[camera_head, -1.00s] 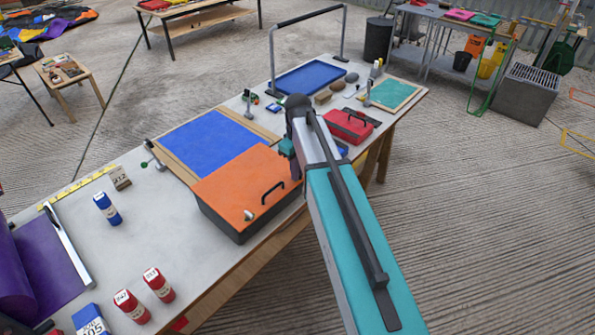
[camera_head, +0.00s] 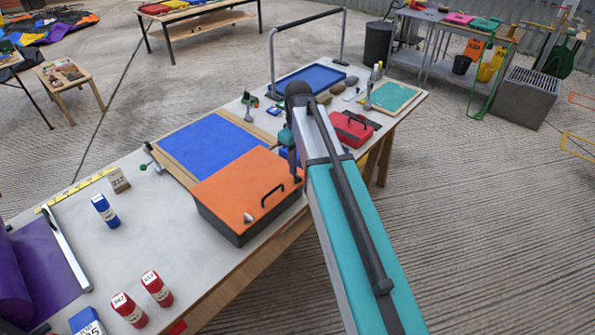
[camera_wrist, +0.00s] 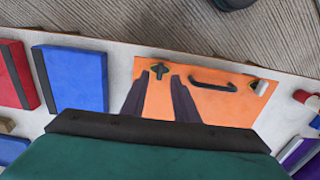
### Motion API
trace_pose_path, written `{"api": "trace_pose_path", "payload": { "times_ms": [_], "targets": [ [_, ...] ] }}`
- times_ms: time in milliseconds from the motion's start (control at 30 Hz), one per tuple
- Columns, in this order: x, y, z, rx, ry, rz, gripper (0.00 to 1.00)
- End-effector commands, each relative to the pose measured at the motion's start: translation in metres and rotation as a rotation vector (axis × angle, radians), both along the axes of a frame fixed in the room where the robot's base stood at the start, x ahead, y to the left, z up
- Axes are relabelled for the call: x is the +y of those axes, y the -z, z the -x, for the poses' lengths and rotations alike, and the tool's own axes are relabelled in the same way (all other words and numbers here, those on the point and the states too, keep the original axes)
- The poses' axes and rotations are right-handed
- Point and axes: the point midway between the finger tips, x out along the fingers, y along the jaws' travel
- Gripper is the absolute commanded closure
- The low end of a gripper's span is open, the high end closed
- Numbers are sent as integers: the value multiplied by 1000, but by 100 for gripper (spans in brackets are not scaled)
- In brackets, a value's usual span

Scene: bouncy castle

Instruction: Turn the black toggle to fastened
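The black toggle (camera_wrist: 159,70) is a small cross-shaped knob on the orange lid (camera_wrist: 225,101) of a box. The orange box also shows in the head view (camera_head: 236,189); its toggle there is mostly covered by my gripper. In the wrist view, my gripper (camera_wrist: 157,80) has its two dark fingers apart, pointing down at the lid, with the toggle showing just beyond and between the tips. In the head view, my gripper (camera_head: 293,172) is at the box's right corner. I cannot tell whether the fingers touch the toggle.
A black handle (camera_wrist: 213,80) and a small pale latch (camera_wrist: 258,86) sit on the same lid. A blue case (camera_wrist: 75,78) and a red case (camera_wrist: 17,75) lie beside the box. A blue panel (camera_head: 211,142) lies behind it. Bare floor borders the table's front edge.

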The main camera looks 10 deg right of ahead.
Motion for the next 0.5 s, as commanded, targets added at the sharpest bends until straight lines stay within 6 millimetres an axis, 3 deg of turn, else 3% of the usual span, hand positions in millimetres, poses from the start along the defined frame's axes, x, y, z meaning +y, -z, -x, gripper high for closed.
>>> {"api": "trace_pose_path", "payload": {
  "times_ms": [500],
  "targets": [
    [0, -59, -1, -1, -1, 0, 73]
  ]
}}
